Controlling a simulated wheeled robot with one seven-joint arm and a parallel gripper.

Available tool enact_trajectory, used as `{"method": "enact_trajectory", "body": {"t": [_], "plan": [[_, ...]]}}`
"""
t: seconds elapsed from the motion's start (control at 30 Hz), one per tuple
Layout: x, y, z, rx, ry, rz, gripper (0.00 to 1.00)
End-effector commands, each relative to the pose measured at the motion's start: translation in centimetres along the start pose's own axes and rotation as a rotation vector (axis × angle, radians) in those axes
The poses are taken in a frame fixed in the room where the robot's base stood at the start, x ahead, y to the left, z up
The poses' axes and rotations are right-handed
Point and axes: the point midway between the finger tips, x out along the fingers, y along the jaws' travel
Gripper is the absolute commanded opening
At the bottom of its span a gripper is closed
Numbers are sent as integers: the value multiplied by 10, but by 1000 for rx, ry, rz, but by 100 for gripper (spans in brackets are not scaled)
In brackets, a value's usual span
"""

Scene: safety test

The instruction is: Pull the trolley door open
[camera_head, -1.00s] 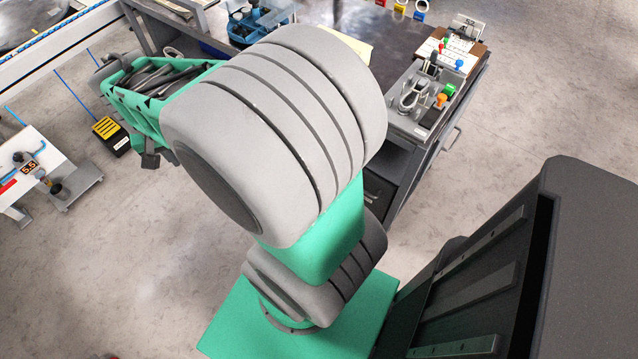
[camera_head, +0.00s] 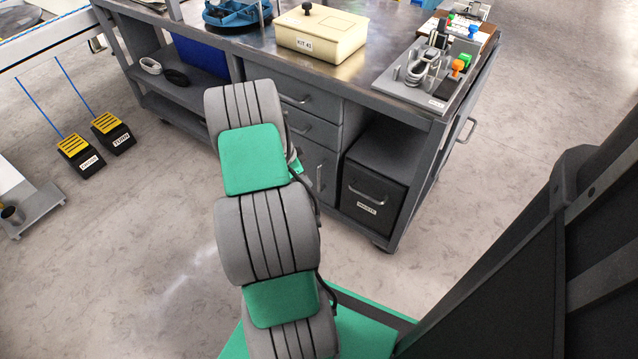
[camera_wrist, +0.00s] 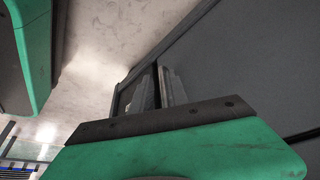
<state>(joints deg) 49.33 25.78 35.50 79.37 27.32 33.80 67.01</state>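The grey trolley (camera_head: 395,100) stands ahead of me in the head view. Its door (camera_head: 309,158) is below two drawers, left of the open bay. The door has an upright bar handle (camera_head: 321,178) and looks shut, though my arm covers its left part.
A dark bin (camera_head: 372,192) with a handle sits in the trolley's right bay. A cream box (camera_head: 320,38) and a grey tool tray (camera_head: 428,85) are on top. Two yellow-black pedals (camera_head: 80,155) lie on the floor at left. Floor in front of the trolley is clear.

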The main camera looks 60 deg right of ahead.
Motion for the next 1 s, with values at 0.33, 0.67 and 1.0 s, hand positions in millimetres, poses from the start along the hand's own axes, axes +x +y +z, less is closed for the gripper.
{"method": "enact_trajectory", "body": {"t": [0.33, 0.67, 1.0], "plan": [[43, 0, -34, -2, -1, 0, 20], [44, 0, -35, -2, -1, -1, 17], [44, 0, -35, -2, -1, -1, 0]]}}
